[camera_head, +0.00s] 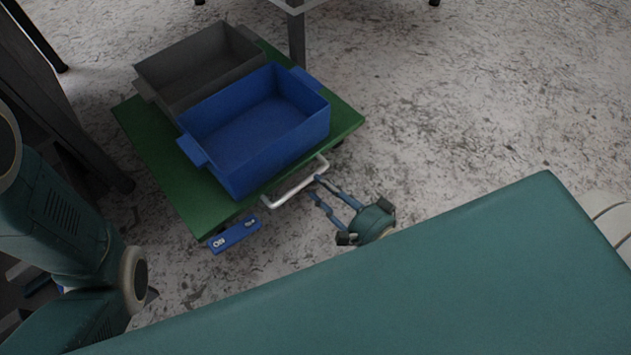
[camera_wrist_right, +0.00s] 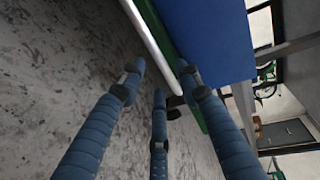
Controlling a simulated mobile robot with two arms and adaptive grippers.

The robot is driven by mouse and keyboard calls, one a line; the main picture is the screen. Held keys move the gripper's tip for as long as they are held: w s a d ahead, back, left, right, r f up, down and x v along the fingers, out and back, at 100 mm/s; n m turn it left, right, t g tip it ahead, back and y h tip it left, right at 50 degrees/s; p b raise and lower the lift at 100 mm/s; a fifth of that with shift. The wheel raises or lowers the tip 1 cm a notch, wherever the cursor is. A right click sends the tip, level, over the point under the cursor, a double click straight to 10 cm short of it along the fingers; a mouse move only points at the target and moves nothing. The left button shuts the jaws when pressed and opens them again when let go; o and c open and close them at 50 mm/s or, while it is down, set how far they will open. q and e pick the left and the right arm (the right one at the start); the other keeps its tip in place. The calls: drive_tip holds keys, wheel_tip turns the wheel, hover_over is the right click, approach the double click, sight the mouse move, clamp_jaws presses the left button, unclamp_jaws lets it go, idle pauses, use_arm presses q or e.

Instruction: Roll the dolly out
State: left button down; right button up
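The dolly is a flat green platform (camera_head: 165,160) low on the floor. A white bar handle (camera_head: 296,184) sticks out from its near edge. It carries a blue bin (camera_head: 255,165) and a grey bin (camera_head: 190,72). My right gripper (camera_head: 316,187) is just right of the handle, its blue fingers pointing at the handle's right end. My left gripper does not show.
A blue tag with white marks (camera_head: 234,235) is at the dolly's near left corner. A table leg (camera_head: 297,42) stands behind the dolly, and dark furniture (camera_head: 75,125) stands close on its left. The speckled floor (camera_head: 470,110) to the right is clear.

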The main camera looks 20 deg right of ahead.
sight(312, 179)
drive_tip(key=b+x, duration=0.1)
drive_tip(key=x, duration=0.3)
drive_tip(key=shift+w+b, duration=0.2)
drive_tip(key=shift+b, duration=0.15)
drive_tip(key=shift+c, duration=0.6)
clamp_jaws()
